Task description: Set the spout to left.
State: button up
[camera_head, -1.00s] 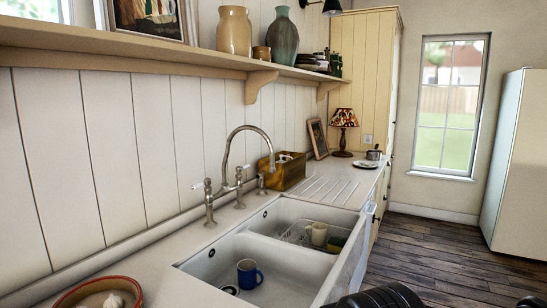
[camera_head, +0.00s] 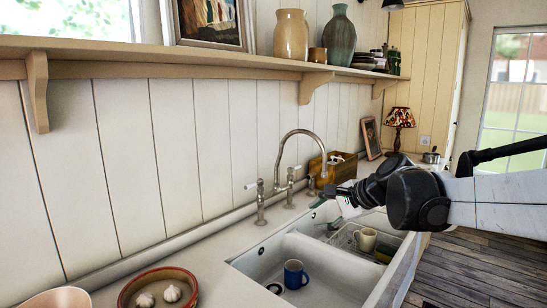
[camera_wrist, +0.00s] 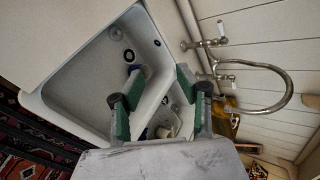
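The spout (camera_head: 302,133) is the tall curved metal pipe of the tap behind the double sink. It arches up and its outlet hangs down on the right, over the back of the sink. In the wrist view the spout (camera_wrist: 288,88) loops at the right, outside my fingers. My gripper (camera_head: 325,213) reaches in from the right, below the spout outlet, apart from it as far as I can tell. In the wrist view my gripper (camera_wrist: 158,78) is open, its green-padded fingers spread with nothing held between them.
The double sink (camera_head: 262,262) holds a blue mug (camera_head: 293,275) and a cream mug (camera_head: 366,240). A wooden box (camera_head: 336,168) stands behind the outlet. A shelf (camera_head: 200,62) runs above. A bowl with garlic (camera_head: 130,293) sits at the front left.

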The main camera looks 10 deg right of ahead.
jog(key=w+d+r+m+t+y+p, duration=0.1)
jog(key=w+d+r+m+p, duration=0.2)
jog(key=w, duration=0.6)
jog(key=m+t+y+p, duration=0.3)
jog(key=m+t, duration=0.2)
jog(key=m, duration=0.7)
send_near(325, 160)
jog(key=x, duration=0.3)
jog(key=p+x, duration=0.1)
jog(key=x, duration=0.6)
jog(key=shift+w+d+f, duration=0.2)
jog(key=shift+w+f, duration=0.1)
jog(key=shift+w, duration=0.15)
jog(key=shift+c, duration=0.4)
grip_shut()
